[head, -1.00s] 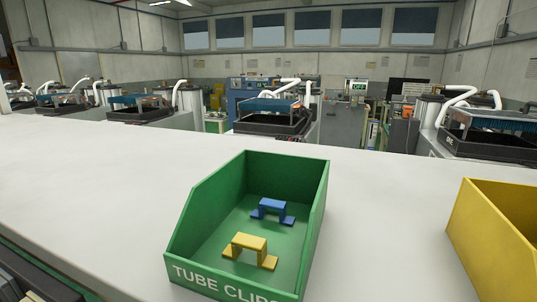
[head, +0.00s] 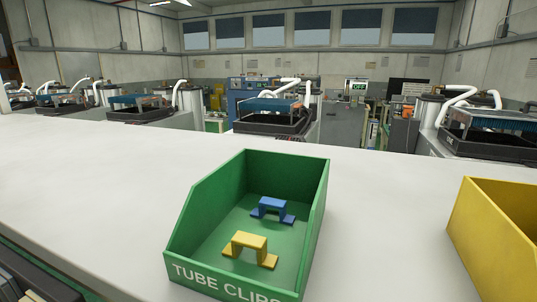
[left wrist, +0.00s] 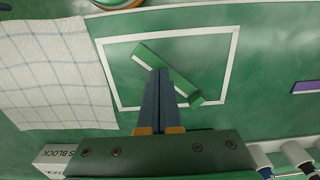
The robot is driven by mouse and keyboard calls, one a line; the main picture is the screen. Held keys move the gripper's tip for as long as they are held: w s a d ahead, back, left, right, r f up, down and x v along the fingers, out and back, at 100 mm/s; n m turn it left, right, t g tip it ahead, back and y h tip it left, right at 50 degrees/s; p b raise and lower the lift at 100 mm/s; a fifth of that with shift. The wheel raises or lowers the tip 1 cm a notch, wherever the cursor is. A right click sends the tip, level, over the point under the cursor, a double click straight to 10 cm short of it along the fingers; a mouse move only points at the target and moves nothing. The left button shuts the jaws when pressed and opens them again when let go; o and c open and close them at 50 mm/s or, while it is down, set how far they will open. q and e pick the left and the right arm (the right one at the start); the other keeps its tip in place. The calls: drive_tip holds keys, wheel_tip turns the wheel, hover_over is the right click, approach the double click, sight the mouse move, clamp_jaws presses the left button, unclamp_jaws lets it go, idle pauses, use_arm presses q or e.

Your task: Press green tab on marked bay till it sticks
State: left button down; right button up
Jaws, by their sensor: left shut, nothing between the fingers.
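In the left wrist view a green tab (left wrist: 182,82), a long bar with a pale strip along one edge, lies slantwise inside a white-outlined rectangle (left wrist: 232,62) on a green surface. The outline reads as the marked bay. My left gripper (left wrist: 158,72) is shut and empty, its dark fingertips over the middle of the tab and hiding part of it. I cannot tell whether they touch it. Neither gripper shows in the head view.
Left of the outline lies a checked cloth (left wrist: 50,70). A white block (left wrist: 58,155) and a purple piece (left wrist: 306,87) lie nearby. The head view shows a green tube clips bin (head: 190,235) and a yellow bin (head: 500,225) on a white bench (head: 80,180).

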use_arm(q)
drive_tip(key=shift+f+b, duration=0.4)
drive_tip(key=shift+f, duration=0.35)
drive_tip(key=shift+s, duration=0.1)
idle(0.3)
drive_tip(key=shift+s+f, duration=0.15)
drive_tip(key=shift+f, duration=0.05)
idle(0.7)
wheel_tip(320, 180, up, 10)
drive_tip(key=p, duration=1)
drive_tip(key=shift+w, duration=0.2)
idle(0.5)
